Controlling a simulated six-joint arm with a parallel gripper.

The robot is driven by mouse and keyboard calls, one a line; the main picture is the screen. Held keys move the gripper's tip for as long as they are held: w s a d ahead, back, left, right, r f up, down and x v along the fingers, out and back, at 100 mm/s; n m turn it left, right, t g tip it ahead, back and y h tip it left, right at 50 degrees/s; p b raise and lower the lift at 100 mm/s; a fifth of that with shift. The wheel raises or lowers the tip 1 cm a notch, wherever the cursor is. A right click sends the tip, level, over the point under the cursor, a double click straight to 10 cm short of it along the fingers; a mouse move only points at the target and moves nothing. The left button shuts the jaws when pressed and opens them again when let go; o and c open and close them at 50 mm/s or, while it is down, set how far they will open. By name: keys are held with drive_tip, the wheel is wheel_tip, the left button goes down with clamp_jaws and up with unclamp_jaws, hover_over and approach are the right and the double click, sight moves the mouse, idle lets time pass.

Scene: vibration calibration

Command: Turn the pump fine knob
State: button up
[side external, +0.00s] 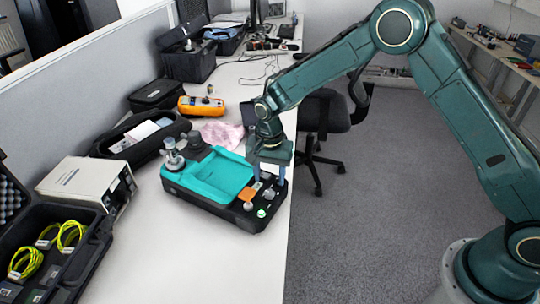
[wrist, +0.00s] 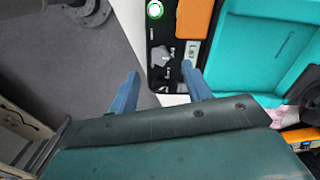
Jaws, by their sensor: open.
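The pump unit is a black case (side external: 215,206) with a teal tray (side external: 222,176) on top, lying on the white bench. Its control strip has a grey knob (wrist: 160,56), also seen in the side view (side external: 269,194), a green-lit button (wrist: 155,10) and an orange block (wrist: 195,18). I cannot read whether the grey knob is the fine one. My gripper (side external: 270,180) is open above the strip's far end, fingers down and empty. In the wrist view its blue fingertips (wrist: 157,76) stand apart; the knob shows ahead, between their lines. No contact is visible.
A metal fitting (side external: 174,157) and a dark knob (side external: 196,141) rise from the unit's far-left side. A white instrument box (side external: 90,184), open black cases and a pink cloth (side external: 222,134) lie nearby. The bench edge drops to floor on the right; a chair (side external: 322,112) stands behind.

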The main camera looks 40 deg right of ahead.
sight(270, 192)
drive_tip(key=shift+f, duration=2.6)
drive_tip(key=c, duration=1)
